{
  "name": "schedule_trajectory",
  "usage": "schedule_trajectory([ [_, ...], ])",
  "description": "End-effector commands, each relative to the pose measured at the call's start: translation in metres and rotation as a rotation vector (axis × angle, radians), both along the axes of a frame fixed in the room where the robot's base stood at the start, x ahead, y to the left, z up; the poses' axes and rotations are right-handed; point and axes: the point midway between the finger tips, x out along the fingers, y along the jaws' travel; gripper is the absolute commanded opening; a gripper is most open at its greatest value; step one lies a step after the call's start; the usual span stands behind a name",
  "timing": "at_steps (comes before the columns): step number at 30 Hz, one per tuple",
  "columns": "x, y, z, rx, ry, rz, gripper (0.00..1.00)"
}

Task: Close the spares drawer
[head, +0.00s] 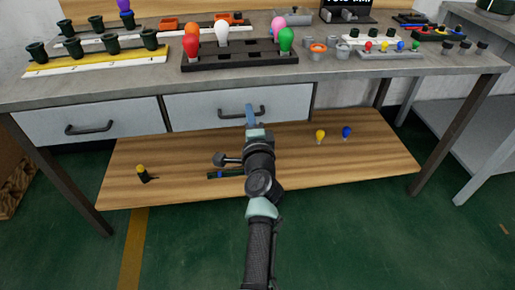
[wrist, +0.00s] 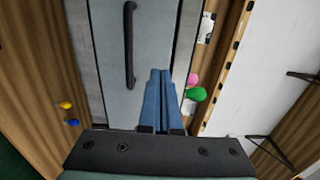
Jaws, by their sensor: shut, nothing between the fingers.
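Two grey drawer fronts hang under the bench top in the head view, a left drawer (head: 45,133) and a right drawer (head: 200,112), each with a dark bar handle. No label shows which is the spares drawer. Both fronts look nearly flush with the bench; I cannot tell whether a small gap remains. My gripper (head: 250,108) has its blue fingers together in front of the right drawer, beside its handle (head: 225,116). In the wrist view the shut, empty fingers (wrist: 160,73) point at a drawer front (wrist: 155,30) beside its handle (wrist: 129,45). Contact with the front is unclear.
The bench top (head: 350,68) carries bulb racks and trays. Below is a wooden shelf (head: 380,150) with a yellow bulb (head: 320,135), a blue bulb (head: 346,132) and a small dark item with a yellow top (head: 142,173). A bench leg (head: 70,185) stands at left.

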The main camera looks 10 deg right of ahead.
Motion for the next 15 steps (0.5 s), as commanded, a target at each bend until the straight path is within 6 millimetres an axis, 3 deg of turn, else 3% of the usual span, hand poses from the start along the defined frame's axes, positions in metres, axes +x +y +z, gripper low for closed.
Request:
schedule_trajectory([
  [9,-0.056,0.000,0.002,-0.002,0.004,0.001,0.00],
  [15,-0.079,0.000,0.000,-0.001,0.003,0.001,0.00],
])
